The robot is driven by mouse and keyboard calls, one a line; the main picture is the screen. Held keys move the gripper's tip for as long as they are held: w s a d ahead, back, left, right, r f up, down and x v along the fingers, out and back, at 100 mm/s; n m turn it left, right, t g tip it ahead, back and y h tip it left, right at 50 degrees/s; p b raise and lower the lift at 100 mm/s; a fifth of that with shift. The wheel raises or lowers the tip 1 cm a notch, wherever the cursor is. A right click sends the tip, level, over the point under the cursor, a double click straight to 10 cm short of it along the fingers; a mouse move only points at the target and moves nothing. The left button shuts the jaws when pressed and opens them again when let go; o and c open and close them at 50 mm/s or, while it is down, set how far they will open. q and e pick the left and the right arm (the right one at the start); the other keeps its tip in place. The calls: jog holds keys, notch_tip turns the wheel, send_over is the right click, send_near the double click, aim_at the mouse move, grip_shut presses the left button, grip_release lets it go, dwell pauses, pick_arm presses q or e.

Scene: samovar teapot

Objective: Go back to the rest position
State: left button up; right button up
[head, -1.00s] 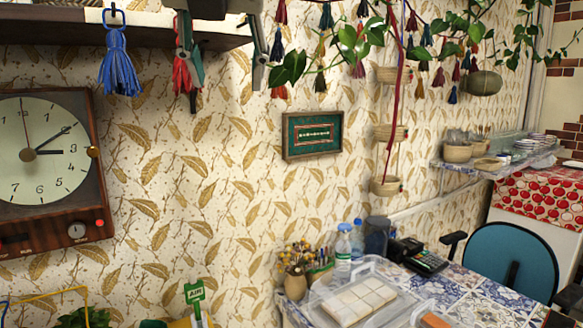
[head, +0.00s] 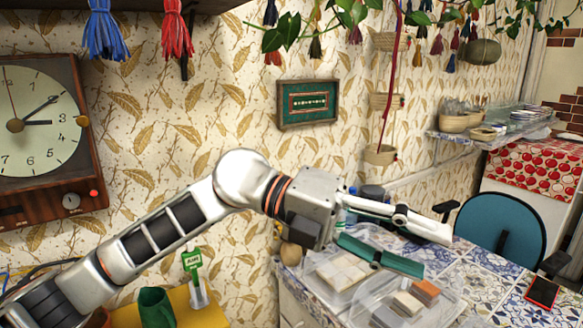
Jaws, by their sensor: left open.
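My left arm comes in from the left and crosses the lower middle of the head view. Its gripper (head: 434,254) points right, above the tiled table. One finger is pale and the other dark green; they stand apart, with nothing seen between them. The gripper hides part of the table's back and the bottles there. My right gripper is not in view. No teapot or samovar shows.
Below the gripper, clear boxes (head: 352,297) with pale blocks stand on the tiled table (head: 480,290). A dark phone-like slab (head: 541,292) lies at right. A blue chair (head: 497,226) stands beyond. A clock (head: 40,125) and tassels (head: 104,30) hang at left.

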pick_arm(q)
jog(key=w+a+f+n+t+h, duration=0.5)
jog(key=w+a+n+t+h, duration=0.55)
jog(key=n, duration=0.65)
jog(key=w+a+f+n+t+y, duration=0.2)
jog(key=a+f+n+t+y, duration=0.2)
jog(key=f+n+t+y, duration=0.4)
jog(key=w+a+f+n+t+y, duration=0.35)
jog(key=f+n+t, duration=0.2)
jog(key=f, duration=0.35)
jog(key=s+a+f+n+g+y, duration=0.1)
jog(key=s+a+f+n+y, duration=0.2)
jog(key=f, duration=0.4)
jog(key=s+a+f+n+g+y, duration=0.1)
jog(key=s+a+f+y, duration=0.1)
jog(key=a+f, duration=0.35)
jog(key=s+a+f+n+g+y, duration=0.1)
jog(key=s+a+f+n+y, duration=0.15)
jog(key=f, duration=0.55)
jog(key=s+a+f+n+g+y, duration=0.2)
jog(key=s+a+f, duration=0.4)
jog(key=s+f, duration=0.7)
jog(key=shift+s+a+f+g+y, duration=0.25)
jog(key=shift+f+g+y, duration=0.25)
jog(key=shift+g, duration=0.7)
